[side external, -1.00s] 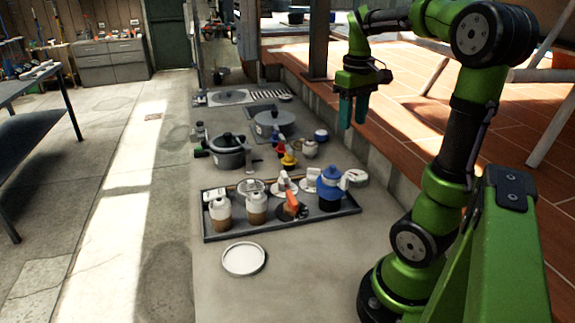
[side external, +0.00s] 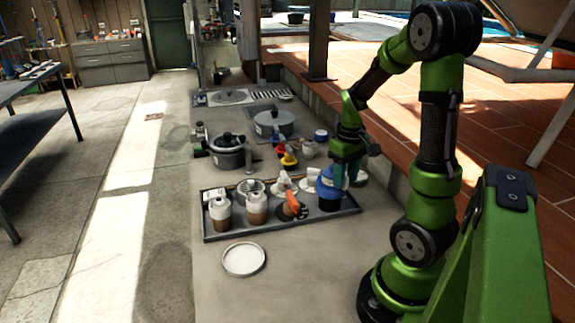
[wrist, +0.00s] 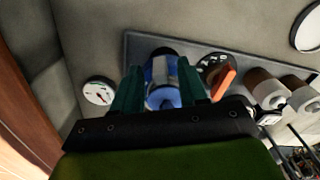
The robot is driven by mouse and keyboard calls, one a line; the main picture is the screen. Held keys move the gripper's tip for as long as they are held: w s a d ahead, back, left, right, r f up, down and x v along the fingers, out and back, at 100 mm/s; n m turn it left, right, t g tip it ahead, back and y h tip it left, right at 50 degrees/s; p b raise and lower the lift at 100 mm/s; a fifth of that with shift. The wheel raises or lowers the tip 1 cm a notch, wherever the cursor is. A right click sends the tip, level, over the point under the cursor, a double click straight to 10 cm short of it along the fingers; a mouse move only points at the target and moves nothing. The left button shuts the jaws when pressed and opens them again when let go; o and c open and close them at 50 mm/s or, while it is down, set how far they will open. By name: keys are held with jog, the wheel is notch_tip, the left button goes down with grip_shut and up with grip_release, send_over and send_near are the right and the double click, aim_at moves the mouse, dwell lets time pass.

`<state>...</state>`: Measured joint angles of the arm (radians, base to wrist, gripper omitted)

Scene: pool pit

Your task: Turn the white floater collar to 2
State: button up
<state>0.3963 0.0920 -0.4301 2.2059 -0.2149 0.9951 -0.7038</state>
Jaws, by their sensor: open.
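A blue floater (side external: 327,184) with a dark lower part stands upright at the right end of the shallow grey tray (side external: 275,228). A pale band shows around it in the wrist view, where the floater (wrist: 162,97) sits between my fingers. My gripper (side external: 345,181) points down at the floater with its teal fingers apart. In the wrist view my gripper (wrist: 158,72) is open, one finger on each side of the floater; I cannot tell whether they touch it. Any numbers on a collar are too small to read.
Two white-and-tan bottles (side external: 220,213) (side external: 257,208) and an orange-handled valve (side external: 291,202) share the tray. A round dial gauge (wrist: 98,91) lies beside it. A white dish (side external: 244,259) is in front. Pots (side external: 229,155) (side external: 273,124) stand behind.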

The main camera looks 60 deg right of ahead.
jog(key=shift+f, duration=0.35)
jog(key=shift+c, duration=0.4)
grip_shut()
